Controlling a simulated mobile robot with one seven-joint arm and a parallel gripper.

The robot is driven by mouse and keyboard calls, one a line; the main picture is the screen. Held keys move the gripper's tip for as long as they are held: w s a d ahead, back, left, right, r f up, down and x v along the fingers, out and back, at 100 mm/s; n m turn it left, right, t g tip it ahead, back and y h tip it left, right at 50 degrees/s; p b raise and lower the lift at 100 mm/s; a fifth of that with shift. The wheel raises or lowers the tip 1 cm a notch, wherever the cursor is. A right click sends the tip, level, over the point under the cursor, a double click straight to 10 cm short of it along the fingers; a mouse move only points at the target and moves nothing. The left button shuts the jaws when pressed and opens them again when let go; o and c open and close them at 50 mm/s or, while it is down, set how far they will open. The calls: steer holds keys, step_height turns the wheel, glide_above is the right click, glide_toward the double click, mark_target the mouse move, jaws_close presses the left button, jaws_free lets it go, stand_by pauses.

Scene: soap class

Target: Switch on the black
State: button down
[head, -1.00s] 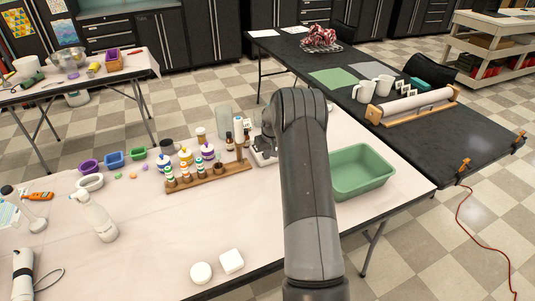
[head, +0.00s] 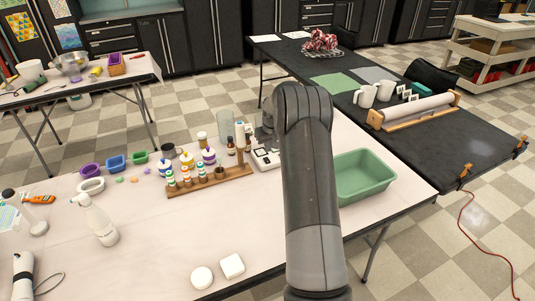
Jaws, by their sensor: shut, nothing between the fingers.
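The task names only something black, and I cannot tell which thing it means. A white device like a small scale (head: 266,160), with dark marks on its front face, lies on the pale table behind the wooden rack. My gripper (head: 264,138) shows in part just left of my arm, over the back of this device. It is shut and empty; whether it touches the device is unclear. My arm hides the area to the right. A dark mug (head: 168,150) stands behind the bottles. A white hand-held appliance with dark parts (head: 23,274) lies at the front left.
A wooden rack (head: 208,181) with small bottles stands left of the device, with a clear beaker (head: 225,124) behind. A green tub (head: 362,178) is right of my arm.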

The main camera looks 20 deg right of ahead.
steer(key=s+v, duration=0.2)
steer(key=v, duration=0.6)
steer(key=shift+s, duration=0.1)
